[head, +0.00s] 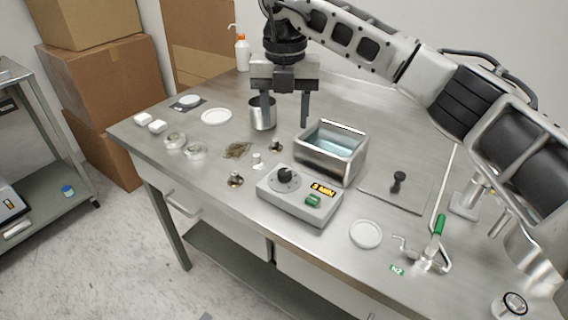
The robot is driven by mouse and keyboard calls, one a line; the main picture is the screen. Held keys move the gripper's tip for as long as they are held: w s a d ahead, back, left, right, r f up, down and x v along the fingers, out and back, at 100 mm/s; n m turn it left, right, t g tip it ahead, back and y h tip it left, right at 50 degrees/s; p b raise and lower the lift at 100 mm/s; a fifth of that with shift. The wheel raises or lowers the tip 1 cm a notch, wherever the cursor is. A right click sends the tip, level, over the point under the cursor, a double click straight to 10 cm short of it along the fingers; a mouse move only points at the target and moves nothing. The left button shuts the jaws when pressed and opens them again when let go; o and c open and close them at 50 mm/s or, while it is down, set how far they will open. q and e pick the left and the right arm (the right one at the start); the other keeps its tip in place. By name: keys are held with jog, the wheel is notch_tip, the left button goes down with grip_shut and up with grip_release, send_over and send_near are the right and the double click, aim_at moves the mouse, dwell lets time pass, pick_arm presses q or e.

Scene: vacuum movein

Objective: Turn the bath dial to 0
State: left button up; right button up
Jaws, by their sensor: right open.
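The bath is a square steel basin (331,152) with pale blue liquid. In front of it sits a light grey control box (284,205). On the box are a round dial with a black knob (285,174), a small display with orange characters (323,188) and a green switch (313,200). The knob's exact setting is too small to read. My right gripper (285,118) points down above the back of the table, behind and above the dial, apart from it. Its two fingers are spread with nothing between them. My left gripper is out of view.
A steel cup (262,118) stands by the right gripper's left finger. A white dish (366,234) and a green-handled clamp (438,228) lie to the right. A bottle (242,54) stands at the back.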

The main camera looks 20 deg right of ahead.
aim_at(285, 172)
notch_tip(285, 172, down, 13)
jog(key=shift+r+p, duration=0.15)
jog(key=shift+p, duration=0.55)
jog(key=c, duration=1)
